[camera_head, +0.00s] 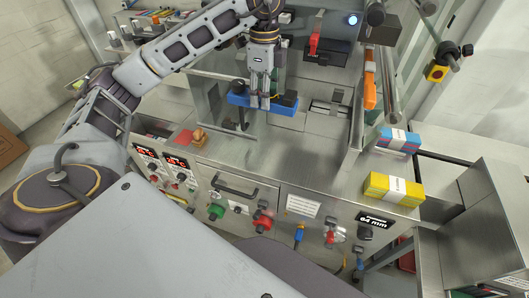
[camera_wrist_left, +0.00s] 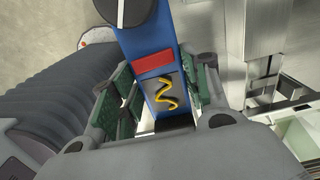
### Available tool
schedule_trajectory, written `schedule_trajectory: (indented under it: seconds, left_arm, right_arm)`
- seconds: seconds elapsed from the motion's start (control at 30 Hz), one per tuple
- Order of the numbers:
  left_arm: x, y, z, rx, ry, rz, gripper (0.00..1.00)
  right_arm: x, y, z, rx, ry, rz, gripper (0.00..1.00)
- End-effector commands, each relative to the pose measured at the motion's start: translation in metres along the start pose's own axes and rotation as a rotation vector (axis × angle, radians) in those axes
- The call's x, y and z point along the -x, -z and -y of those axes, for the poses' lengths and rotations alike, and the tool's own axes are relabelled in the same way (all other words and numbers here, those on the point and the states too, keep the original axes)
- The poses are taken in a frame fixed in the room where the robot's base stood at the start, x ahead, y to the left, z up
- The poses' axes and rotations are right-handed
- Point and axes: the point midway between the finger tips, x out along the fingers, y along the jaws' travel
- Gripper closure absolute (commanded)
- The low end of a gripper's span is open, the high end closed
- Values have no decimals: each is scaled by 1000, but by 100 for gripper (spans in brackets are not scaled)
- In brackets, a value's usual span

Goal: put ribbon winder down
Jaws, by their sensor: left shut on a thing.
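The ribbon winder appears to be the blue bar-shaped tool (camera_head: 239,100) with a dark end and a dark knob or handle. My left gripper (camera_head: 260,100) is shut on this blue tool, above the steel machine top in the head view. In the left wrist view the blue tool (camera_wrist_left: 150,58) lies between the green-padded fingers (camera_wrist_left: 160,100). It shows a red block, a dark panel with a yellow squiggle and a round black knob with a white line. Whether its underside touches the surface I cannot tell. My right gripper is not in view.
The steel machine top (camera_head: 300,150) has free room in front of the tool. A yellow banded stack (camera_head: 393,188) and a blue-red one (camera_head: 398,141) lie at right. A red-handled device (camera_head: 315,42) stands behind.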

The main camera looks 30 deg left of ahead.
Motion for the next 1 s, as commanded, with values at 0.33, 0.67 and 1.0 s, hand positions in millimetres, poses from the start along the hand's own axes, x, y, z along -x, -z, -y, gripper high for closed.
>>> schedule_trajectory:
  seconds: [0.33, 0.67, 1.0]
  left_arm:
    - [-28, 0, 0, 0, -2, -1, 89]
    - [-55, 0, -1, -1, -3, 0, 89]
    - [-96, -1, -1, 1, -4, 2, 89]
  right_arm:
    - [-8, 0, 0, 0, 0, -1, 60]
    - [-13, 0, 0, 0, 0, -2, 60]
    - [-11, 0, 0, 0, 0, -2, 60]
